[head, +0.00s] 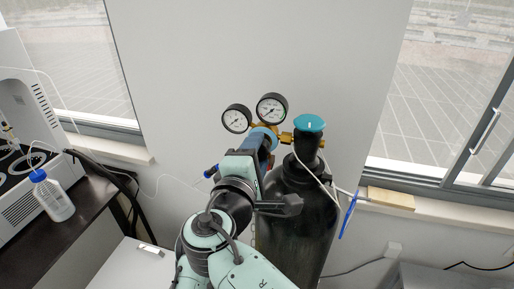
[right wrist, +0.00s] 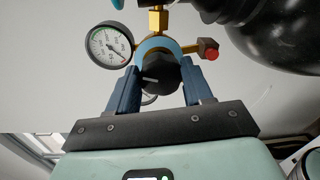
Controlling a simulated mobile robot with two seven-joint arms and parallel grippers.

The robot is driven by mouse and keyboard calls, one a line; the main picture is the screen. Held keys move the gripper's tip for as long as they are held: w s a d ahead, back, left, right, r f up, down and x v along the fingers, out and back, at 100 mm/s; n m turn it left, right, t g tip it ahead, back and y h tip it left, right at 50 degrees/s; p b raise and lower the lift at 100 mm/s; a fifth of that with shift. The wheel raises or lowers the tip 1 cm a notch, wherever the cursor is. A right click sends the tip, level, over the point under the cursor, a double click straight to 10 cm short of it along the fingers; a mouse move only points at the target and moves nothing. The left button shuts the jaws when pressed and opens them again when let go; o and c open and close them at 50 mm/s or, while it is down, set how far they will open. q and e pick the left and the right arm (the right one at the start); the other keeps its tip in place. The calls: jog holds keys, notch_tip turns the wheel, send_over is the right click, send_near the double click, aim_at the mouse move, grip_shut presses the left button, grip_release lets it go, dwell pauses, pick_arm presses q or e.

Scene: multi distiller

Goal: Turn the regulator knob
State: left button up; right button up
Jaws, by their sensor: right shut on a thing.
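The regulator (head: 270,128) sits at the top of a black gas cylinder (head: 305,210), with brass fittings and two round gauges (head: 271,108). A teal valve handwheel (head: 310,123) caps the cylinder. The black regulator knob (right wrist: 160,72) has a white mark on its face and shows in the right wrist view. My right gripper (right wrist: 159,76) is shut on it, one blue finger on each side. In the head view my right gripper (head: 261,147) covers the knob. My left gripper is not in view.
A blue clip-like handle (head: 348,217) hangs beside the cylinder. A white wall is close behind, with windows on both sides.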

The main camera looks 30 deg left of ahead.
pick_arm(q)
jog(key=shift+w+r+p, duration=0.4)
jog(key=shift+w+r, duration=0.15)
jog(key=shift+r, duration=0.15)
pick_arm(e)
jog(key=shift+n, duration=0.9)
jog(key=o, duration=1)
jog(key=shift+o, duration=0.2)
jog(key=shift+s, duration=0.1)
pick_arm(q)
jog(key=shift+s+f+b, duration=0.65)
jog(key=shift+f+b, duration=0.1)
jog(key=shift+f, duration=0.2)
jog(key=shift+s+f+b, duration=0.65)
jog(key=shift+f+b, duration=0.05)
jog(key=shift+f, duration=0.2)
pick_arm(e)
jog(key=f+v, duration=0.1)
jog(key=v, duration=1.2)
jog(key=shift+s+r, duration=0.15)
jog(key=shift+r, duration=0.35)
jog(key=shift+a, duration=0.1)
